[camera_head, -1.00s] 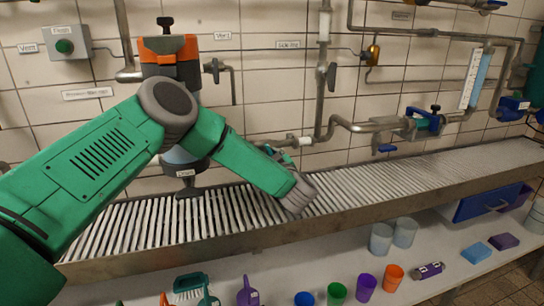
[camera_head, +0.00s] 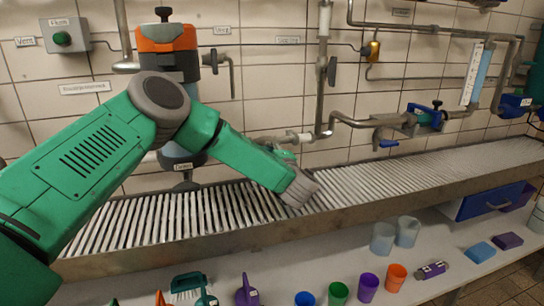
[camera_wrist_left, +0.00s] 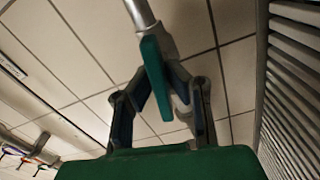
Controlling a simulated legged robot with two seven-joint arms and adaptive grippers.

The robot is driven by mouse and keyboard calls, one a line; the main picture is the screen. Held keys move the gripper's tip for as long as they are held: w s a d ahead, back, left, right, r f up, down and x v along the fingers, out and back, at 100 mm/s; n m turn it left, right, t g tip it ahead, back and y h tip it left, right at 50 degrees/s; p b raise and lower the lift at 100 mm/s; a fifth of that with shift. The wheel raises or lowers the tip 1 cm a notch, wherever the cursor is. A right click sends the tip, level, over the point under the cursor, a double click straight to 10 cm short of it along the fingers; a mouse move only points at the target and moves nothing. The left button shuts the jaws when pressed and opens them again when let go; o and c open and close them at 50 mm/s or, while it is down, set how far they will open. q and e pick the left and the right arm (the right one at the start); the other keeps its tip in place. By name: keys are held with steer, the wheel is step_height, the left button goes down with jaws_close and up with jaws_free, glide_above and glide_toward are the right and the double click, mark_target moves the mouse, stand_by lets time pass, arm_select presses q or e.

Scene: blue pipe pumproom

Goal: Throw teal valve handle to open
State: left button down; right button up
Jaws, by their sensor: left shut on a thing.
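The teal valve handle (camera_wrist_left: 155,72) shows in the left wrist view as a flat teal lever on the end of a grey metal pipe (camera_wrist_left: 140,14). My left gripper (camera_wrist_left: 164,84) is shut on this handle, with its dark fingers on either side of it. In the head view my left arm reaches to the wall pipe above the slatted trough. There my wrist hides most of the gripper and the handle; only small teal and dark parts (camera_head: 283,153) show behind it. My right gripper is in neither view.
A slatted metal trough (camera_head: 420,176) runs along the wall under the pipes. Another valve with a blue handle (camera_head: 437,104) is to the right. Colored cups, clear cups (camera_head: 383,238) and a blue drawer (camera_head: 488,203) are below. An orange-topped cylinder (camera_head: 167,38) stands behind my arm.

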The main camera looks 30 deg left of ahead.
arm_select(q)
steer(key=shift+s+f+n+b, duration=0.1)
steer(key=shift+f+n+b, duration=0.15)
steer(key=shift+n, duration=0.3)
steer(key=shift+f+n+b, duration=0.1)
steer(key=shift+n+b, duration=0.2)
steer(key=shift+n, duration=0.25)
steer(key=c, duration=1.6)
jaws_free()
steer(key=shift+a+r, duration=0.1)
steer(key=shift+s, duration=0.1)
steer(key=v, duration=1.2)
